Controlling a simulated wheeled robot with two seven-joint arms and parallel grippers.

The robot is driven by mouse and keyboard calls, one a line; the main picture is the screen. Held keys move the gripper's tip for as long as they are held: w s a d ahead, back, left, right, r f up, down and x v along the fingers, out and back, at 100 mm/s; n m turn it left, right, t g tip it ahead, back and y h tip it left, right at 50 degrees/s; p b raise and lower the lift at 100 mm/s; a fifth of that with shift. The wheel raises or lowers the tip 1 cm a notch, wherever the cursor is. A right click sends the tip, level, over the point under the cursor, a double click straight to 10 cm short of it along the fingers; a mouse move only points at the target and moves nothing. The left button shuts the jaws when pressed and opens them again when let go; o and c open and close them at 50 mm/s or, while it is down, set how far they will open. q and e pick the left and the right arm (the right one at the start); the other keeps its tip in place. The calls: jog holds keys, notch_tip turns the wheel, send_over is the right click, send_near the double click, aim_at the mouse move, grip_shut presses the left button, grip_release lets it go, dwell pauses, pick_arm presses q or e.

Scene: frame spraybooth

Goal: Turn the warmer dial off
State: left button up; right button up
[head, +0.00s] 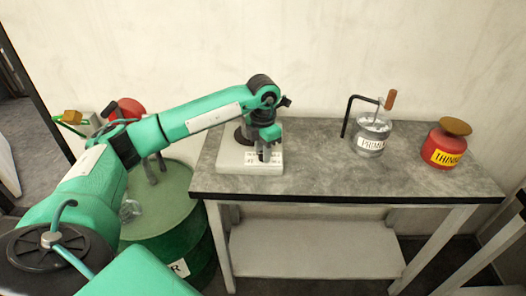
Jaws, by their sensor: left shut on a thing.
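The warmer (233,157) is a low, pale box with a dark round plate on top, at the left end of the grey worktable. A label is on its front, partly covered. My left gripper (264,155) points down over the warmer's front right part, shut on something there. The dial is hidden by the gripper, so its setting cannot be seen. My right gripper is not in view.
A glass primer jar (370,138) with a bent black tube and a red thinner can (444,147) stand on the worktable (315,165) to the right. A green drum (165,220) stands at the table's left. The tabletop between warmer and jar is clear.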

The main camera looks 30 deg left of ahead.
pick_arm(q)
jog(key=shift+r+n, duration=0.1)
jog(key=shift+n, duration=0.7)
jog(key=o, duration=1)
jog(key=shift+r, duration=0.1)
